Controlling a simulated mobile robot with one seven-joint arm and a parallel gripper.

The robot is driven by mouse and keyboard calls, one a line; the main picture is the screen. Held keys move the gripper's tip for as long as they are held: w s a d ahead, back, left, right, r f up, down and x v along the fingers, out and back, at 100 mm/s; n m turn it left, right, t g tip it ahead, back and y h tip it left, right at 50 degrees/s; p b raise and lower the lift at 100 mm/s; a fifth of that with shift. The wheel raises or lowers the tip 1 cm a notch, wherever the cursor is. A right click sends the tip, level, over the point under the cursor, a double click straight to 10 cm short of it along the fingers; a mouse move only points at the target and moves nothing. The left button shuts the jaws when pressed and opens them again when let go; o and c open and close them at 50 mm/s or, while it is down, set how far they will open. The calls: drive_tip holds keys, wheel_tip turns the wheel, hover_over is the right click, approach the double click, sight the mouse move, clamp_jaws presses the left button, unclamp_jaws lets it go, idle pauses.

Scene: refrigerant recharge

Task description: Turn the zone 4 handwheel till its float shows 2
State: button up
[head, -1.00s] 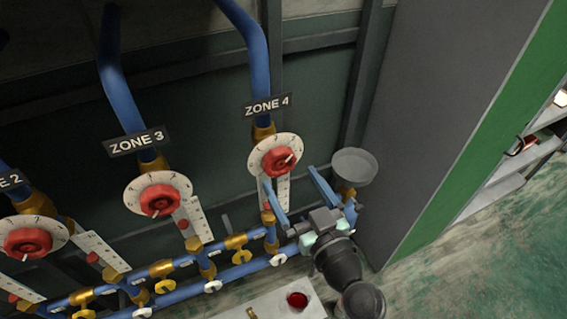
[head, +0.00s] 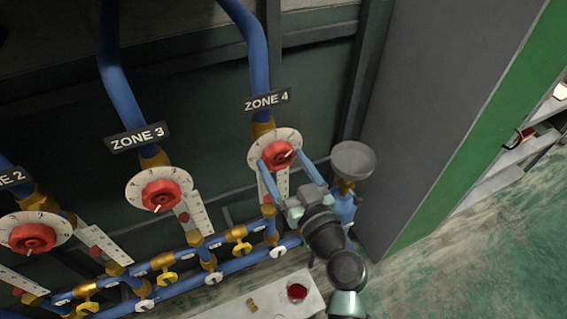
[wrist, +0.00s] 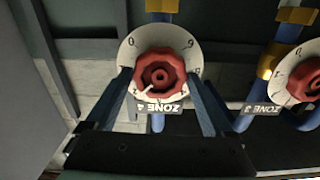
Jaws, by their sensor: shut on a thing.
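The zone 4 handwheel (head: 278,154) is a red knob with a white pointer mark on a round white numbered dial (head: 262,142), below the ZONE 4 sign (head: 267,100). My gripper (head: 281,158) is shut on this handwheel, one blue finger on each side of it. In the wrist view the red handwheel (wrist: 160,75) sits between both fingers, and the picture is upside down. Below the dial is a white float scale (head: 282,185), partly covered by my gripper. A red float (head: 268,198) shows beside my left finger. Its reading is too small to tell.
The zone 3 handwheel (head: 160,189) and its dial are to the left. A grey cup-shaped part (head: 353,160) stands close right of my gripper. A grey cabinet side (head: 430,90) borders the right. Blue pipes with brass valves (head: 240,240) run below.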

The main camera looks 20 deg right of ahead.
drive_tip(key=shift+f, duration=0.1)
drive_tip(key=shift+m, duration=0.4)
drive_tip(key=shift+f, duration=0.1)
drive_tip(key=o, duration=1.3)
drive_tip(key=shift+s+m, duration=0.1)
drive_tip(key=shift+m, duration=0.2)
drive_tip(key=shift+s, duration=0.15)
drive_tip(key=s+b, duration=0.1)
drive_tip(key=s, duration=0.2)
drive_tip(key=s+b, duration=0.1)
drive_tip(key=s, duration=0.2)
drive_tip(key=shift+s+d+r+b, duration=0.15)
drive_tip(key=shift+s+r+b, duration=0.05)
drive_tip(key=shift+s+b, duration=0.15)
